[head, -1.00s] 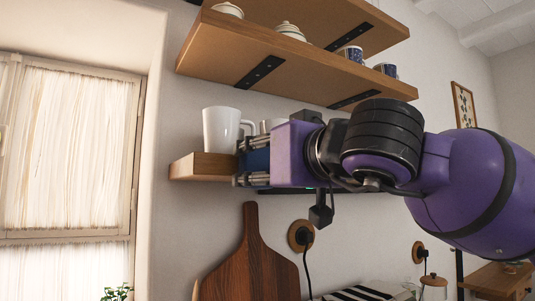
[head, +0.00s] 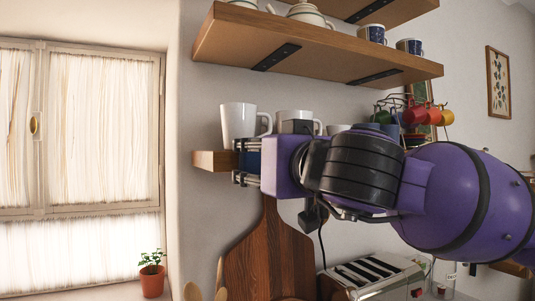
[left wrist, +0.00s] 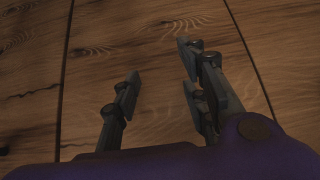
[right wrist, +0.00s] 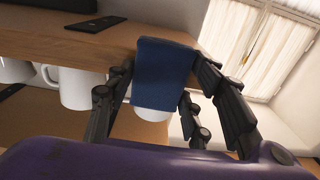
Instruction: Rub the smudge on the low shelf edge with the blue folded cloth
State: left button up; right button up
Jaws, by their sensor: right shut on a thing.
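The blue folded cloth (right wrist: 163,75) is held between the fingers of my right gripper (right wrist: 157,97), which is shut on it. In the right wrist view the cloth lies against the wooden edge of the low shelf (right wrist: 75,42). In the head view my right gripper (head: 246,162) is at the front edge of the low shelf (head: 208,161), near its left end, with a bit of blue cloth (head: 252,162) showing. No smudge can be made out; the cloth and gripper cover part of the edge. My left gripper (left wrist: 158,95) is open and empty above a wooden floor.
A white mug (head: 238,122) stands on the low shelf just above my gripper, with another white mug (head: 295,118) to its right. An upper shelf (head: 300,48) hangs overhead. A cutting board (head: 265,255) and toaster (head: 372,277) are below.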

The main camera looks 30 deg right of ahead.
pick_arm(q)
jog(key=shift+w+r, duration=0.1)
jog(key=shift+w, duration=0.05)
jog(key=s+f+g+b, duration=0.1)
jog(key=s+f+b, duration=0.3)
jog(key=f, duration=0.3)
jog(key=shift+s+f+b, duration=0.25)
jog(key=shift+s+b, duration=0.15)
jog(key=shift+b, duration=0.5)
pick_arm(e)
jog(key=s, duration=0.5)
jog(key=shift+s+a, duration=0.15)
jog(key=shift+s, duration=0.25)
